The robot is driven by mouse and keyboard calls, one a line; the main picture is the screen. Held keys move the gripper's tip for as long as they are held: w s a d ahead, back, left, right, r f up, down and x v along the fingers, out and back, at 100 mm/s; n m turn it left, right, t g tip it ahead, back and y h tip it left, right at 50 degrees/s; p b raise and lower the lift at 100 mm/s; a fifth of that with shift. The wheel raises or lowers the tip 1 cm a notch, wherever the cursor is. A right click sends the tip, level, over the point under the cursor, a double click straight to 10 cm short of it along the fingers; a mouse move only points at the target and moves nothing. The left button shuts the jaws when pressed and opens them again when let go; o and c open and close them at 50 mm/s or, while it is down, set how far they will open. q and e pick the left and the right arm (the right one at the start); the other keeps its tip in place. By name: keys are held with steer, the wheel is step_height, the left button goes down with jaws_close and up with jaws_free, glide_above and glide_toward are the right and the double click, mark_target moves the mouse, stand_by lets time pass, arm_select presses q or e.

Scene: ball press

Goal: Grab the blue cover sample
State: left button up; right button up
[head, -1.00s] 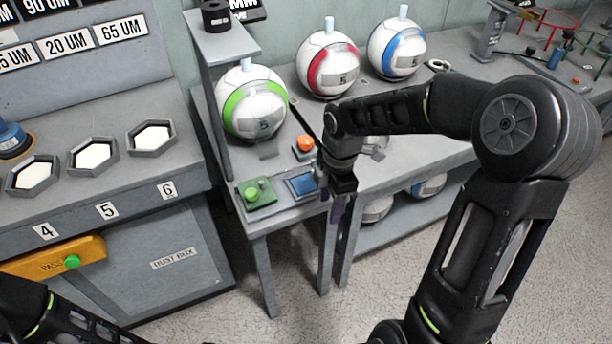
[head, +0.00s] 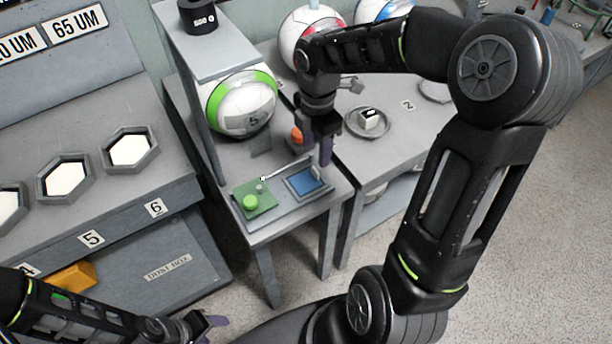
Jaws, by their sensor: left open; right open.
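The blue cover sample (head: 306,181) is a flat blue square in a grey frame on the small bench, at the middle of the head view. A green square with a green knob (head: 252,199) lies to its left. My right gripper (head: 317,152) points down just behind and above the blue square, apart from it as far as I can tell. Its purple fingers are open, and one partly hides the other. My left gripper (head: 208,325) is low at the bottom edge, open and far from the blue square.
A green-striped ball (head: 241,103) stands at the back of the bench under a grey shelf (head: 205,40). An orange knob (head: 297,135) is close behind my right gripper. A round dish (head: 378,122) holds a small white block on the table to the right.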

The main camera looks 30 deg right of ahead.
mark_target(315, 170)
steer(key=shift+f, duration=1.35)
steer(key=shift+s+a+f, duration=0.1)
steer(key=shift+f, duration=2.55)
jaws_close()
